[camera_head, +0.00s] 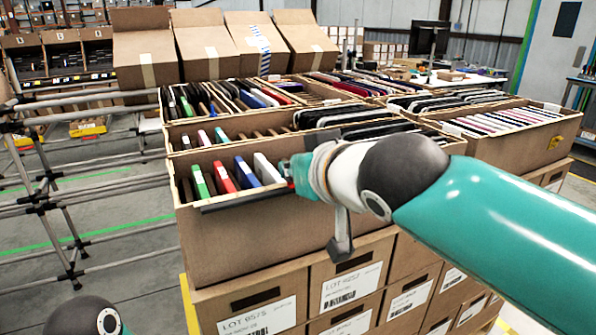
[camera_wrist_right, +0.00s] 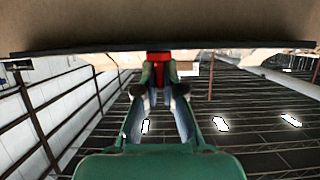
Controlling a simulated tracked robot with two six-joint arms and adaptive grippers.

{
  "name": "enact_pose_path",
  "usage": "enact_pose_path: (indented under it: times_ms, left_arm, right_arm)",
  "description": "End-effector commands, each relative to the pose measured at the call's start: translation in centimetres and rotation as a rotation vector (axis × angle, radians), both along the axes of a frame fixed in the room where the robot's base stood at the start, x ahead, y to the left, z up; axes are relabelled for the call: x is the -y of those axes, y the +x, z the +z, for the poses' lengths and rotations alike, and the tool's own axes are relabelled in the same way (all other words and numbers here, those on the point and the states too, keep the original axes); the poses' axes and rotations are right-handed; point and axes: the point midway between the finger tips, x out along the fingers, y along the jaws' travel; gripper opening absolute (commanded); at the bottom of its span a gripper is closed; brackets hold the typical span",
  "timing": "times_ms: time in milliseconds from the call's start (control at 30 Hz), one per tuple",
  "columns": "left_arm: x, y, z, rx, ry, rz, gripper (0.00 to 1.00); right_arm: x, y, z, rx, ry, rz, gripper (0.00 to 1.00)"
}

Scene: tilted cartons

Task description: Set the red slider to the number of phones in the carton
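The front carton (camera_head: 240,240) holds several upright, leaning phones, including a green phone (camera_head: 200,183), a red phone (camera_head: 224,178), a blue phone (camera_head: 246,173) and a white phone (camera_head: 268,169). A dark rail (camera_head: 240,199) runs along its front top edge. My right gripper (camera_head: 288,172) is at the right part of that rail, mostly hidden by its wrist. In the right wrist view, the red slider (camera_wrist_right: 159,68) sits at the dark rail (camera_wrist_right: 90,49), and the fingers close on it from both sides. My left gripper is out of view.
More cartons of upright phones (camera_head: 500,122) stand behind and to the right. The stack rests on labelled boxes (camera_head: 262,312). Closed cartons (camera_head: 145,55) lean at the back. A metal pipe rack (camera_head: 90,175) stands on the left, with open floor around it.

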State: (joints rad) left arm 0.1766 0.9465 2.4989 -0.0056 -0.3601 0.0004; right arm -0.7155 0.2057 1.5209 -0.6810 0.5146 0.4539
Motion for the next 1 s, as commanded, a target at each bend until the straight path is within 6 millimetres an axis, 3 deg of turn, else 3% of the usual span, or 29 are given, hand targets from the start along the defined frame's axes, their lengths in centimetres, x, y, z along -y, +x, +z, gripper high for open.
enact_pose_path:
  times_ms: [33, 167, 567, 1000]
  left_arm:
    - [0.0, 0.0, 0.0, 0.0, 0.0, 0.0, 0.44]
    - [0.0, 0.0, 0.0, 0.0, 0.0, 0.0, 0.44]
    - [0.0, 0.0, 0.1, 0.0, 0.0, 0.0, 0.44]
    - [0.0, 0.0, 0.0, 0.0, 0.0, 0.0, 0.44]
  right_arm:
    - [0.0, 0.0, 0.1, 0.001, 0.0, 0.0, 0.15]
    - [0.0, 0.0, 0.0, 0.0, 0.0, 0.0, 0.33]
    - [0.2, -0.5, 0.3, 0.001, 0.001, 0.001, 0.33]
    - [3.7, -6.8, 3.3, 0.003, 0.003, 0.004, 0.33]
